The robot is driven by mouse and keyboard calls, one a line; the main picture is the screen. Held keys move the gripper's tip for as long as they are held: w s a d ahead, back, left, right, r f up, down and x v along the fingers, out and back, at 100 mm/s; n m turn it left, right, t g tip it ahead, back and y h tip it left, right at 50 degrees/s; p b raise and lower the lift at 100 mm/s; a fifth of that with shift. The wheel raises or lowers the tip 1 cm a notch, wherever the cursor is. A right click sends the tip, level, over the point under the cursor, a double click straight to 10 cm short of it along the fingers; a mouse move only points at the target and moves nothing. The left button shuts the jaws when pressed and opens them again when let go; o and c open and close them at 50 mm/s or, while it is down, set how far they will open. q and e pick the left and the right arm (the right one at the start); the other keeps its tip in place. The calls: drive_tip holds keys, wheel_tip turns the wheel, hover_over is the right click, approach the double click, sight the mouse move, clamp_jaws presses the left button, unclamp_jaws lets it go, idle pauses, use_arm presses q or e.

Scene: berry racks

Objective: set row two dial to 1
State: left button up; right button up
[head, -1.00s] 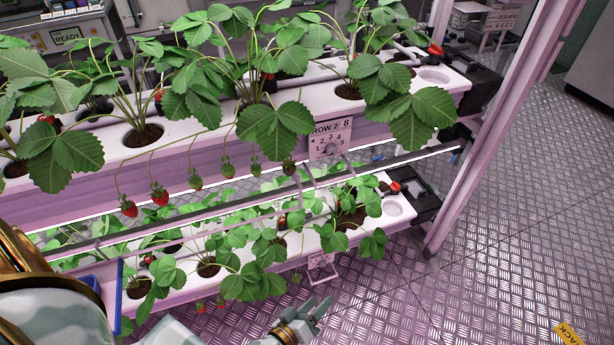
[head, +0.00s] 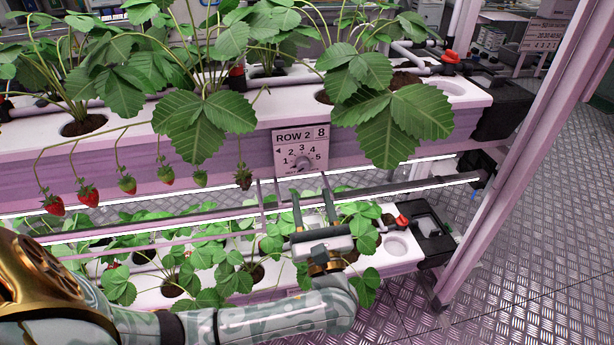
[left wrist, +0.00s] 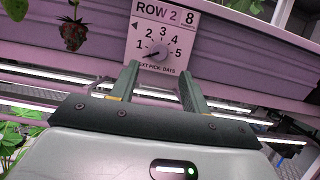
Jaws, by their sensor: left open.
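The ROW 2 dial plate (head: 283,158) is a white card on the upper planter's front, marked 1 to 5, with an 8 in its corner box. Its round dial knob (head: 303,161) also shows in the left wrist view (left wrist: 158,52). There the knob's pointer seems to point left, near or just below the 1. My left gripper (head: 311,184) is open and empty, just below and in front of the plate. In the left wrist view its two fingers (left wrist: 159,70) reach up toward the knob, one on either side, and appear short of it. My right gripper is not in view.
Strawberry leaves (head: 405,115) hang over the upper planter (head: 400,148) right of the plate. Several berries (head: 88,195) dangle to the left. A light bar (head: 400,187) runs below. The lower planter (head: 400,262) and its plants sit around my forearm.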

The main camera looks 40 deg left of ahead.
sight(304, 169)
use_arm(q)
drive_tip(key=x, duration=0.6)
drive_tip(key=shift+w+a+r, duration=0.1)
drive_tip(key=shift+w+a, duration=0.05)
drive_tip(key=shift+a, duration=0.1)
drive_tip(key=c, duration=1)
